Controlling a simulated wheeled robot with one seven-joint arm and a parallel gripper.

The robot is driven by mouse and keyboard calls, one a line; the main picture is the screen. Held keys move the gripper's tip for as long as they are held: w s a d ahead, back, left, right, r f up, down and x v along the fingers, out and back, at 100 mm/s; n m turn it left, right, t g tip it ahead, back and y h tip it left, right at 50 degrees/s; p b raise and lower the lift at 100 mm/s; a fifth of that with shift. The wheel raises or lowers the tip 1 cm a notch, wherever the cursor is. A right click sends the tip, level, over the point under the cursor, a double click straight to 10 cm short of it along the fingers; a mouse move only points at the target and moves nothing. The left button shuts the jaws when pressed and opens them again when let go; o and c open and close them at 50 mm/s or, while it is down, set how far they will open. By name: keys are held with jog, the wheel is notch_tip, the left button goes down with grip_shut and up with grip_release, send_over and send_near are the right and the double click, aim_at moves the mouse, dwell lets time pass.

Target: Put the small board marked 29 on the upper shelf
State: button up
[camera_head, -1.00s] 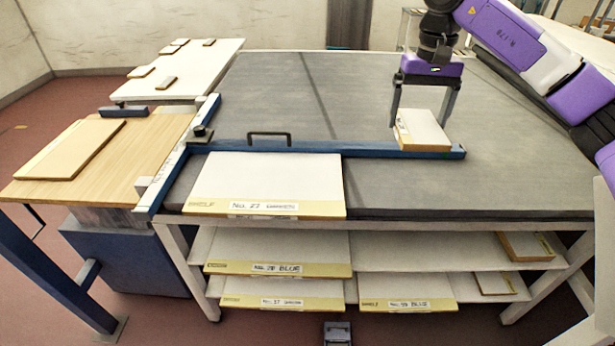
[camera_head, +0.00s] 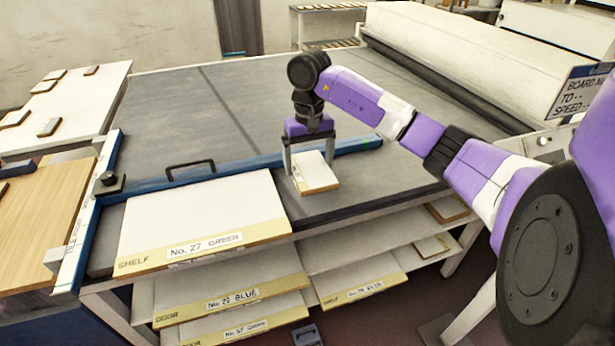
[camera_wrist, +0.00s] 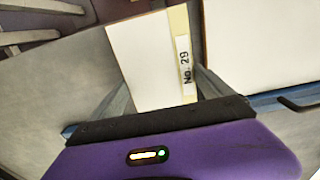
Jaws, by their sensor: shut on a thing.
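My gripper (camera_head: 312,160) is shut on a small white board (camera_head: 318,176) with a yellow edge strip. It holds the board above the grey table top (camera_head: 225,115), on the near side of the blue bar. In the wrist view the board (camera_wrist: 145,60) sits between my gripper's fingers (camera_wrist: 165,90), and its label reads No. 29. The upper shelf (camera_head: 365,238) is under the table's front edge. It carries a large board (camera_head: 225,298) marked BLUE at left, its number unclear, and a small board (camera_head: 450,208) at right. Bare shelf shows between them.
A large board marked No. 27 GREEN (camera_head: 205,215) lies at the table's front edge, left of my gripper. A blue bar (camera_head: 240,163) with a black handle (camera_head: 190,164) crosses the table. A lower shelf holds more boards, including one marked BLUE (camera_head: 360,285).

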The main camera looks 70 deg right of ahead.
aim_at(309, 166)
jog(key=shift+f+p, duration=0.35)
jog(key=shift+f, duration=2.75)
jog(key=shift+f, duration=0.15)
jog(key=o, duration=1.3)
notch_tip(309, 166, up, 12)
jog(key=shift+r+b, duration=0.2)
jog(key=shift+b, duration=1.05)
